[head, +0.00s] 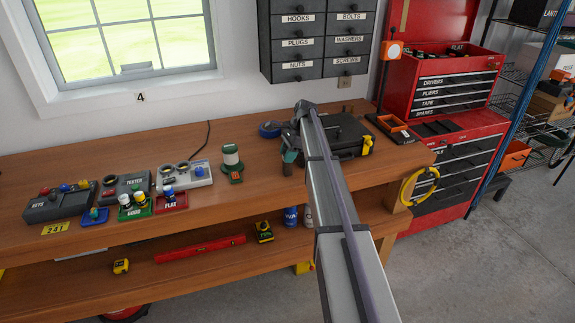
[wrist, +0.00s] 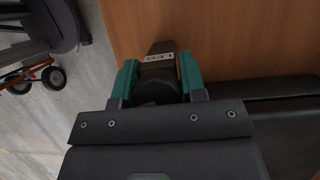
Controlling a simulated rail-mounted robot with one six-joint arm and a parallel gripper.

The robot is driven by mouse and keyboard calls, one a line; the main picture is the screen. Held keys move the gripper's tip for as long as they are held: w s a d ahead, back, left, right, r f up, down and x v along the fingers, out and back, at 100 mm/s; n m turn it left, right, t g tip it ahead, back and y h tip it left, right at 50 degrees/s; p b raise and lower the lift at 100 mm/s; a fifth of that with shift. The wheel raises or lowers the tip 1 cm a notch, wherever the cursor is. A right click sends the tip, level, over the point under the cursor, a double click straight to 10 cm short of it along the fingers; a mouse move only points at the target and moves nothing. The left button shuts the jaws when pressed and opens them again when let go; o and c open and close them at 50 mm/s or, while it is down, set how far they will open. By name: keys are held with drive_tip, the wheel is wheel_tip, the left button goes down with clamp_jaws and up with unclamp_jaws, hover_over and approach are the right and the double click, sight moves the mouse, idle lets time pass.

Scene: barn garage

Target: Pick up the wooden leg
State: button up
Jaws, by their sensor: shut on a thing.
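The wooden leg (wrist: 160,88) is a dark, tapered piece with a white label reading LEG, between my gripper's two teal fingers in the wrist view. My gripper (wrist: 159,70) is shut on it, with a finger against each side. In the head view my gripper (head: 290,156) is over the right part of the workbench, pointing down. The leg's brown lower end (head: 287,169) shows just below the fingers, close to the bench top. I cannot tell whether it touches the bench. Its upper part is hidden by my gripper.
A black case (head: 345,134) stands close on the right, partly behind my arm. A blue tape roll (head: 269,130) lies behind. A green-and-white spool (head: 231,160) stands to the left, with labelled boxes and small trays farther left. The bench's front edge is near.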

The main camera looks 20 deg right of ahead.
drive_tip(key=c, duration=0.4)
wheel_tip(320, 180, up, 10)
drive_tip(key=p, duration=1)
drive_tip(key=shift+r, duration=0.2)
drive_tip(key=shift+f+b, duration=0.3)
drive_tip(key=shift+f, duration=0.2)
drive_tip(key=shift+a, duration=0.1)
